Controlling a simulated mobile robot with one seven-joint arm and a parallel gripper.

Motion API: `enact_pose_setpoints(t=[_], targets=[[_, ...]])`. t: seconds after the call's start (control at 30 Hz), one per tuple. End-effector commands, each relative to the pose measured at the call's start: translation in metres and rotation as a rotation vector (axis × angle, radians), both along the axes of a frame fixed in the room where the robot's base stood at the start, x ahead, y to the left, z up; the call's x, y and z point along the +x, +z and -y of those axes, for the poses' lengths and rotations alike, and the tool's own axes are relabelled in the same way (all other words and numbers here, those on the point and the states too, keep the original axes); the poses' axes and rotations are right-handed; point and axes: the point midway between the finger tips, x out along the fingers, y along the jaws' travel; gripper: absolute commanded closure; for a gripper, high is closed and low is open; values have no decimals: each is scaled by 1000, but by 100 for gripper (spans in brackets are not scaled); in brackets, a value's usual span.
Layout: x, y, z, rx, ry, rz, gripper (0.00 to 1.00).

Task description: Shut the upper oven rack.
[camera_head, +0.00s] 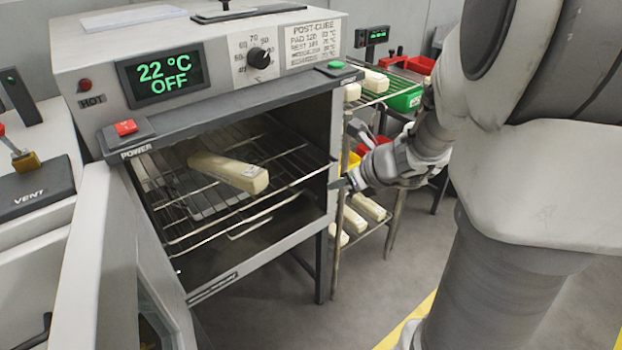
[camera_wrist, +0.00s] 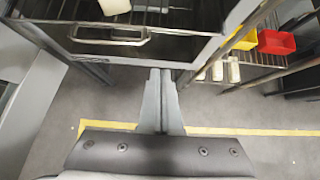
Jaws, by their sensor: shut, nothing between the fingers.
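The oven (camera_head: 226,274) stands open at the left of the head view, its door (camera_head: 103,265) swung out to the left. The upper rack (camera_head: 290,182), a wire shelf, shows in the opening, its front bar at or slightly past the oven's front. A cream block (camera_head: 230,172) lies on it. A wire handle (camera_wrist: 112,41) at the rack's front shows in the wrist view. My gripper (camera_head: 342,186) is by the oven's right front post, near the rack's right end. In the wrist view its fingers (camera_wrist: 160,74) are together and empty. I cannot tell whether they touch the oven.
A wire shelf unit with cream blocks (camera_head: 369,206), a green bin (camera_head: 405,100) and a red bin (camera_wrist: 276,42) stands right of the oven. A machine marked VENT (camera_head: 30,196) is at the left. Grey floor (camera_head: 290,325) in front is clear, with a yellow line.

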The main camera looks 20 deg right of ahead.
Motion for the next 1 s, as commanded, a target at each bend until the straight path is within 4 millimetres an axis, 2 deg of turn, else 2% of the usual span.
enact_pose_setpoints(t=[0.17,0.5,0.57,0.73,1.0], targets=[[18,-24,-7,2,2,-4,100],[67,-75,-23,2,2,-4,100],[77,-67,-26,0,4,-1,100],[96,-67,-31,1,1,-2,100],[103,-67,-34,0,1,-2,100]])
